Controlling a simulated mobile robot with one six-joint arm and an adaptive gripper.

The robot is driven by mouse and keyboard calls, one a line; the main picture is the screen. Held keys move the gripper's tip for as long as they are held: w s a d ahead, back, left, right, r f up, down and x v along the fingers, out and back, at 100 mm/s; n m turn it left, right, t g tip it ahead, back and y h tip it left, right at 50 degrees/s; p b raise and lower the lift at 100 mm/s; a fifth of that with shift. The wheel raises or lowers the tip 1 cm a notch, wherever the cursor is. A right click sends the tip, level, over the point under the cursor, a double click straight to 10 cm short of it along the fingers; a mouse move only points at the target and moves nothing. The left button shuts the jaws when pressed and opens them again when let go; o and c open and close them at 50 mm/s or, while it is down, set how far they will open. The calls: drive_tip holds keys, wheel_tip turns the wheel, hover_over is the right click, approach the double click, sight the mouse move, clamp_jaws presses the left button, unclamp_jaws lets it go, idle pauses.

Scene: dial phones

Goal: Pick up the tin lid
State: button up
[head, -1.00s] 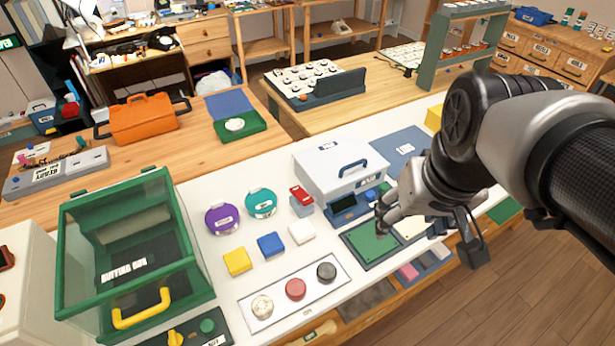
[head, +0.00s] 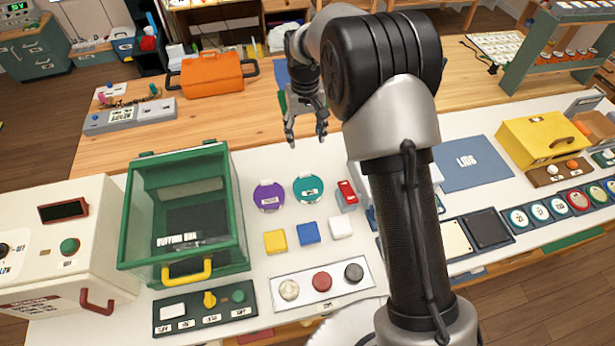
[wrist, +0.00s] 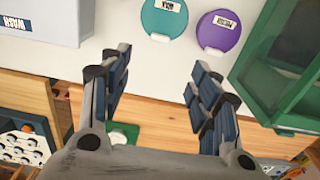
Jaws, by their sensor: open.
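Two round labelled lids lie on the white bench, a purple one (head: 269,196) and a teal one (head: 308,188). I cannot tell which one is the tin lid. In the wrist view the teal lid (wrist: 164,17) and the purple lid (wrist: 218,33) show at the top, beyond my fingertips. My gripper (head: 306,135) hangs fingers-down behind them, near the border of the white bench and the wooden table. It is open and empty, with its fingers apart in the wrist view (wrist: 158,62). It touches neither lid.
A green clear-sided box (head: 185,212) stands left of the lids. A red-topped block (head: 346,194) and yellow, blue and white blocks stand close by. A blue mat marked LIDS (head: 472,163) lies right of my arm. My arm hides part of the bench.

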sight(305, 174)
wheel_tip(305, 174, down, 18)
drive_tip(key=b, duration=0.4)
drive_tip(key=shift+a+r, duration=0.1)
drive_tip(key=shift+r, duration=0.15)
drive_tip(key=shift+s, duration=0.1)
drive_tip(key=c, duration=1.1)
drive_tip(key=shift+r, duration=0.15)
drive_tip(key=shift+c, duration=0.2)
